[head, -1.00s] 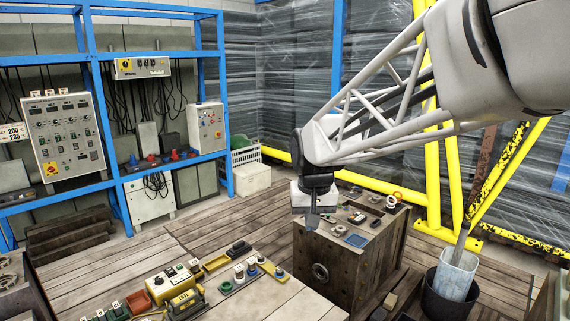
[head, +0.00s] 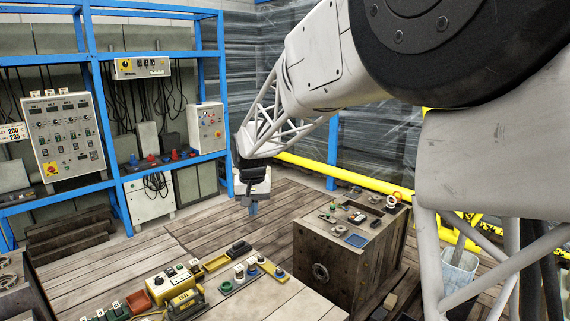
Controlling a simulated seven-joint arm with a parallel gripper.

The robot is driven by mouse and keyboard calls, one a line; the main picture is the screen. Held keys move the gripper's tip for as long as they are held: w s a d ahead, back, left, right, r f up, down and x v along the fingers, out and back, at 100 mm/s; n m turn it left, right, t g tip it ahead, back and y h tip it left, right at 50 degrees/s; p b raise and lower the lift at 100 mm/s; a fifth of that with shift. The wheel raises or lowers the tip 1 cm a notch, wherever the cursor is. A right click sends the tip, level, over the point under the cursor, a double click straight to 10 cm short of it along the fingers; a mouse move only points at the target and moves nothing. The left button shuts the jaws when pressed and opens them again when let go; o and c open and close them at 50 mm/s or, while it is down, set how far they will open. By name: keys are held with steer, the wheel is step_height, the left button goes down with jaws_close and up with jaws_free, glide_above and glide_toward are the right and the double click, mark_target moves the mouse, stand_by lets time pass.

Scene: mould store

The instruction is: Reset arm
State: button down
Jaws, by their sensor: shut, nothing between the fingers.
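My gripper (head: 253,208) hangs at the end of my white lattice arm in the middle of the head view. It points down and is shut, with nothing held. My arm's upper links cover much of the upper right of the view.
Several small parts lie on the crate's top, among them a blue square piece (head: 356,240). A blue shelf rack (head: 92,110) stands left.

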steer(key=w+a+f, duration=0.4)
steer(key=a+f, duration=0.3)
steer(key=a, duration=0.3)
steer(key=w+a+f, duration=0.4)
steer(key=a+f, duration=0.3)
steer(key=a, duration=0.3)
steer(key=w+a+f+n+g, duration=0.1)
steer(key=w+a+f, duration=0.3)
steer(key=a+f, duration=0.4)
steer(key=a, duration=0.3)
steer(key=shift+w, duration=0.3)
steer(key=shift+f, duration=3.2)
